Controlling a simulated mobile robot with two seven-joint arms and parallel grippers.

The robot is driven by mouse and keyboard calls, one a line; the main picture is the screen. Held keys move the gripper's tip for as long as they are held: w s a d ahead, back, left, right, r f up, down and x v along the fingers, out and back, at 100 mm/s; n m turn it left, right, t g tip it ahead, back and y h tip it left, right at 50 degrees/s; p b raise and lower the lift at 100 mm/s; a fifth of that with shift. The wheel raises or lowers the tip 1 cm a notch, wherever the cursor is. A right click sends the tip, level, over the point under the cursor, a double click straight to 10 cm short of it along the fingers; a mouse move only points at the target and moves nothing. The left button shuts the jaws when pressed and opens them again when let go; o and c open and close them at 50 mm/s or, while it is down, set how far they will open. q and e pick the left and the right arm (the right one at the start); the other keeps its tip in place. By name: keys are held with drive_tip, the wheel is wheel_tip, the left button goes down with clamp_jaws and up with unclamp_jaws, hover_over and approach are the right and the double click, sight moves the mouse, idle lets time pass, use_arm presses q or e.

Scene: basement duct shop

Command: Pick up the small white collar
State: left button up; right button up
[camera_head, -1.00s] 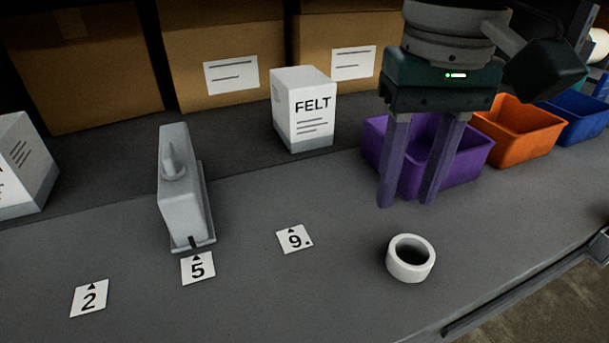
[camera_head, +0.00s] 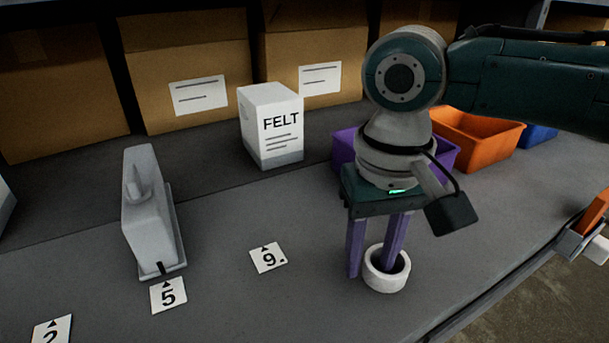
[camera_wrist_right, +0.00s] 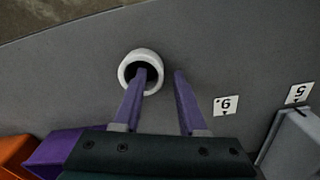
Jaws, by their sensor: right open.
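The small white collar (camera_head: 385,284) is a short, thick ring standing on the grey bench with its hole facing up. It also shows in the wrist view (camera_wrist_right: 124,72). My right gripper (camera_head: 372,268) points down at it with two purple fingers apart. The wrist view shows the same straddle of the wall by the fingers (camera_wrist_right: 160,72). I cannot tell whether either finger touches the collar. My left gripper is not in view.
A purple bin (camera_head: 441,156) and an orange bin (camera_head: 480,143) stand behind my right gripper. The bench edge is at the right.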

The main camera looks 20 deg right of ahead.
drive_tip(key=shift+c, duration=0.3)
clamp_jaws()
idle(0.4)
